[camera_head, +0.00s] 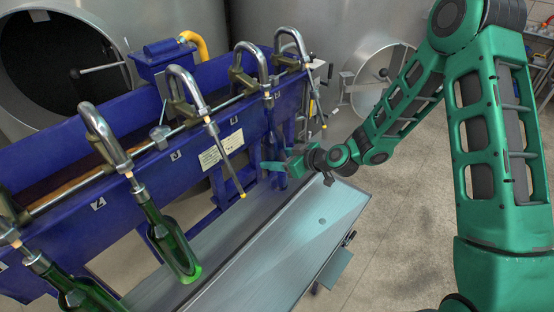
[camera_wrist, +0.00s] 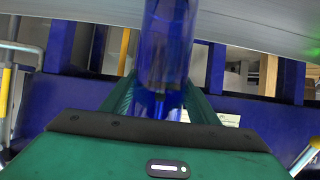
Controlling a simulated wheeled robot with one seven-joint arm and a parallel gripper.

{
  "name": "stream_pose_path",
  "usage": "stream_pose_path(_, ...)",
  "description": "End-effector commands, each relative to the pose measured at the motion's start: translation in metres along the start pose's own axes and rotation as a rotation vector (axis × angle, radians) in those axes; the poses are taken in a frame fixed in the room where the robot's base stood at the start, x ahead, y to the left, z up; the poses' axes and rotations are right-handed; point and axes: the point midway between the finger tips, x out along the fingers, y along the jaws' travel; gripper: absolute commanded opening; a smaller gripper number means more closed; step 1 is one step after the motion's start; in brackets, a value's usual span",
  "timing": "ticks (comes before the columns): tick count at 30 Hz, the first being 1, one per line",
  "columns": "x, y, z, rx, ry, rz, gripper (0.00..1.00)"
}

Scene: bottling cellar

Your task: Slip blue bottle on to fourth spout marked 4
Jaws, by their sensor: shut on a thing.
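My gripper (camera_head: 275,166) is shut on the blue bottle (camera_wrist: 167,45), which fills the gap between the green jaws in the wrist view. In the head view the bottle is hard to make out against the blue frame. My gripper is below the fourth spout (camera_head: 268,97), in front of the machine. A thin dark line shows inside the bottle in the wrist view; I cannot tell whether it is the spout tube. The number plate 4 (camera_head: 234,118) is on the blue beam. The bottle's mouth is not clearly visible.
Green bottles stand at the first (camera_head: 72,290) and second (camera_head: 170,243) spouts. The third spout's tube (camera_head: 225,158) hangs bare, left of my gripper. The fifth spout (camera_head: 291,43) hangs beyond. The metal shelf (camera_head: 285,250) below has clear room at front.

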Motion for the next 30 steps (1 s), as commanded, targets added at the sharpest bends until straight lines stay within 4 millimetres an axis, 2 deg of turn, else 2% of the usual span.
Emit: stream_pose_path(30,0.003,0.0004,0.0068,0.0,0.001,0.001,0.17)
